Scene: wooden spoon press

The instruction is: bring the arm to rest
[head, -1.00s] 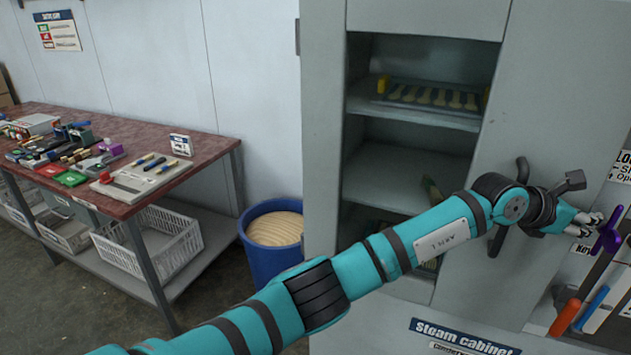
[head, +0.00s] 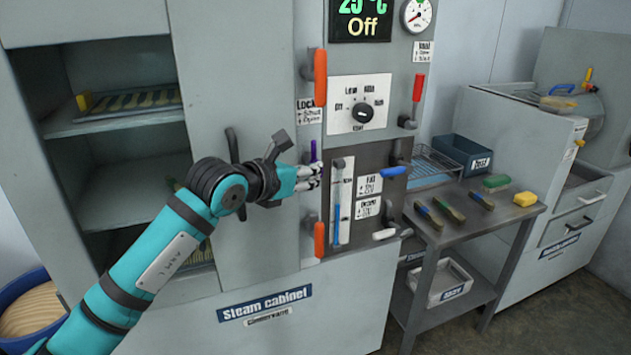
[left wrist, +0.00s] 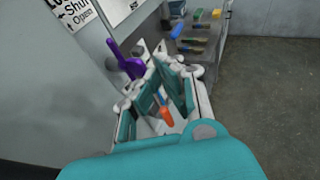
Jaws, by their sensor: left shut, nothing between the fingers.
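My left arm reaches in from the lower left of the head view, across the front of the grey steam cabinet (head: 240,275). My left gripper (head: 314,178) is shut and empty, close to a purple handle (head: 313,151) on the cabinet's control side. In the left wrist view the white and teal fingers (left wrist: 165,105) fill the middle, and the purple handle (left wrist: 128,64) stands just left of them. I cannot tell whether they touch it. My right gripper is in neither view.
A dark door handle (head: 232,146) is close to the wrist. A side table (head: 462,232) with brushes stands right; open floor (head: 560,315) lies in front.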

